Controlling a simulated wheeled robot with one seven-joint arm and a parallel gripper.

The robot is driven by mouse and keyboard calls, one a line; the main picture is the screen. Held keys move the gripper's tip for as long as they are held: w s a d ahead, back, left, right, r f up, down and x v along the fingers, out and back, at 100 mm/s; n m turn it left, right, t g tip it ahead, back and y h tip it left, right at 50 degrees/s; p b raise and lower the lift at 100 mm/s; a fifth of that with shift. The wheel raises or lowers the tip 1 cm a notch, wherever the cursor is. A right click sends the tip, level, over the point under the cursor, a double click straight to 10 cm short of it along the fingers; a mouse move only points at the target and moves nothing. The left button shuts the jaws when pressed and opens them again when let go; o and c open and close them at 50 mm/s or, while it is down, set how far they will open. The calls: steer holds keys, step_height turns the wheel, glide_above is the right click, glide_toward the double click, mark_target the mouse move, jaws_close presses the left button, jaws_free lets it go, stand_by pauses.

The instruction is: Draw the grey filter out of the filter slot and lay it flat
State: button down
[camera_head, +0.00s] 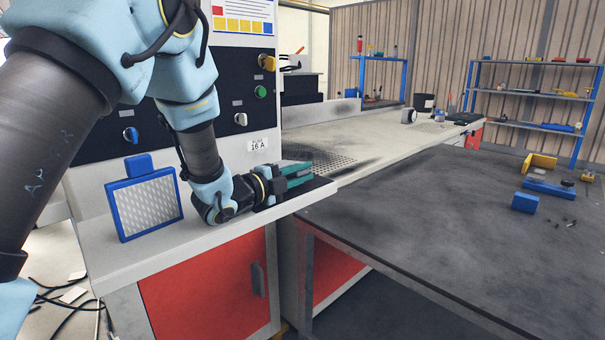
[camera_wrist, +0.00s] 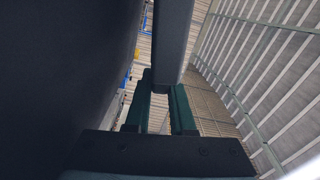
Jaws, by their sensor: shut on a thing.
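My gripper (camera_head: 298,174), with teal fingers, lies low over the counter's right end and points right. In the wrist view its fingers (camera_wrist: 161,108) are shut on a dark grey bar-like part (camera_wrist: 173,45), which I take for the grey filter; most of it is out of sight. A dark flat slab (camera_head: 318,187) shows just under the fingers at the counter edge; I cannot tell whether it belongs to the held piece. A blue-framed panel with pale grey mesh (camera_head: 148,207) and a top tab stands upright on the counter, left of my gripper. I cannot make out the filter slot.
The control cabinet (camera_head: 215,150) rises close behind my gripper. A pale bench (camera_head: 375,135) with a perforated, soot-marked patch runs back to the right. The dark table (camera_head: 430,215) is mostly clear, with a blue block (camera_head: 525,202) and small parts at its far right.

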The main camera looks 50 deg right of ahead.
steer(key=c, duration=0.7)
jaws_free()
steer(key=shift+a, duration=0.1)
steer(key=a, duration=0.3)
steer(key=a+b, duration=0.1)
steer(key=a, duration=0.6)
steer(key=shift+w+b, duration=0.35)
steer(key=shift+a, duration=0.3)
